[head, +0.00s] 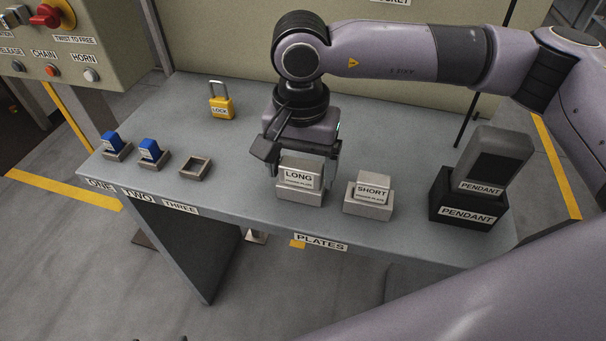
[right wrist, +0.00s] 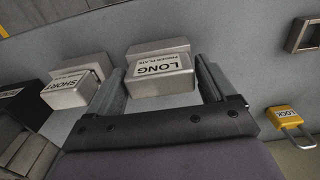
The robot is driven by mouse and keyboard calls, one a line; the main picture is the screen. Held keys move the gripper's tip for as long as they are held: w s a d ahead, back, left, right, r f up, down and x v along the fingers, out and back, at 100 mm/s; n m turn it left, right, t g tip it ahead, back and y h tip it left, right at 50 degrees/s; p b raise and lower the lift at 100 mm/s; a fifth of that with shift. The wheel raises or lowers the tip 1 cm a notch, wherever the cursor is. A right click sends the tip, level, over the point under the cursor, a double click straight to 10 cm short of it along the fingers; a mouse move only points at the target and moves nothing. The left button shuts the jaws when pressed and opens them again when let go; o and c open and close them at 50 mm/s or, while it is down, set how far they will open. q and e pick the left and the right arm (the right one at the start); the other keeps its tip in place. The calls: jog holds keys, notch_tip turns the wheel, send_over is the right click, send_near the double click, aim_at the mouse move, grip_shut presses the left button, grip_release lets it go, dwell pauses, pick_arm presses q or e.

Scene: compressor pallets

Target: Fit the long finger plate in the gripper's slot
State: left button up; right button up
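The long finger plate (head: 299,177), a grey block labelled LONG, stands in its grey holder (head: 299,196) on the bench; it also shows in the right wrist view (right wrist: 161,75). My right gripper (head: 302,170) points down over it, open, with one finger on each side of the plate. In the right wrist view (right wrist: 161,72) a narrow gap seems to show beside the plate; contact is hard to judge. The short finger plate (head: 371,190) stands in its own holder just right, also in the right wrist view (right wrist: 68,90). My left gripper is out of view. No slot is clearly visible.
Right of the plates stands a black pendant holder (head: 462,213) with a grey pendant (head: 494,160). Blue pieces sit in sockets one (head: 117,153) and two (head: 152,163); socket three (head: 195,168) is empty. A control box (head: 70,50) is upper left.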

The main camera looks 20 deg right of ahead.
aim_at(301, 165)
jog(key=c, duration=0.9)
jog(key=shift+r+p, duration=1.3)
jog(key=shift+r, duration=1.75)
jog(key=shift+r, duration=0.25)
jog(key=shift+s, duration=0.1)
